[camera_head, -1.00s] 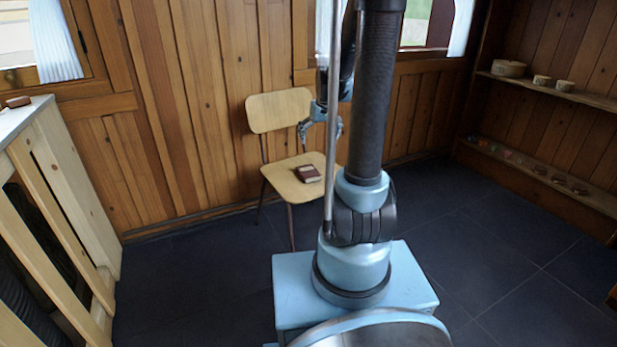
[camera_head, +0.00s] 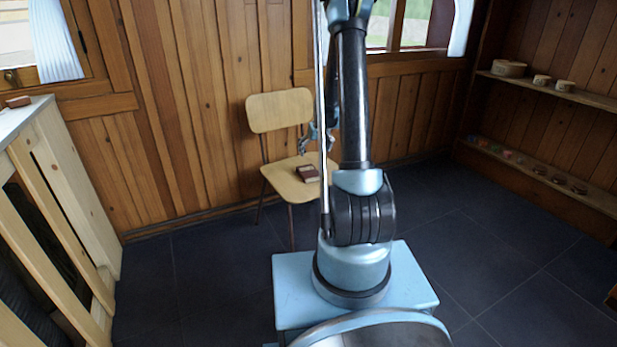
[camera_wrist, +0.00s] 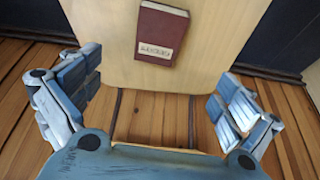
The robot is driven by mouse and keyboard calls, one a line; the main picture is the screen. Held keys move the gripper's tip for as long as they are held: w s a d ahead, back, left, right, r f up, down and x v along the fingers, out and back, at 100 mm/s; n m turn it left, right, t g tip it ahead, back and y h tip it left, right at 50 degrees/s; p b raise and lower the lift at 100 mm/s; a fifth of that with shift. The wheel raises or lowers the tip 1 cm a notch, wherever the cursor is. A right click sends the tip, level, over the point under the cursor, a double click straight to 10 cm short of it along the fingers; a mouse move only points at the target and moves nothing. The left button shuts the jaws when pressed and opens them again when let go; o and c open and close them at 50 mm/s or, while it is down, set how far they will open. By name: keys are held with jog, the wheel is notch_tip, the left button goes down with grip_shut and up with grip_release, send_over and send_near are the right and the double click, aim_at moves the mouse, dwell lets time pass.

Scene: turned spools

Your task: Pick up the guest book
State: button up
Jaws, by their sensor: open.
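The guest book (camera_head: 308,173) is a small dark red book with a pale label, lying flat on the seat of a light wooden chair (camera_head: 279,111). In the wrist view the book (camera_wrist: 161,32) lies on the pale seat (camera_wrist: 215,50), near the top of the picture, beyond the fingertips. My gripper (camera_wrist: 157,92) is open and empty, its two fingers spread to either side with the book ahead between their lines. In the head view my gripper (camera_head: 316,139) is above the seat, close to the book, partly hidden behind my arm.
The chair stands against a wood-panelled wall. A wooden counter (camera_head: 65,200) with a small brown object (camera_head: 18,102) on top stands at left. Shelves (camera_head: 540,92) with round boxes and small items line the right wall. Dark floor is clear around the chair.

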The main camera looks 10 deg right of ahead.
send_over(309, 172)
jog(key=s, duration=0.2)
jog(key=f, duration=1)
jog(key=shift+d+f, duration=0.25)
jog(key=shift+f, duration=0.05)
jog(key=shift+x, duration=2.75)
jog(key=shift+d, duration=0.15)
jog(key=shift+c, duration=0.5)
jog(key=c, duration=1.2)
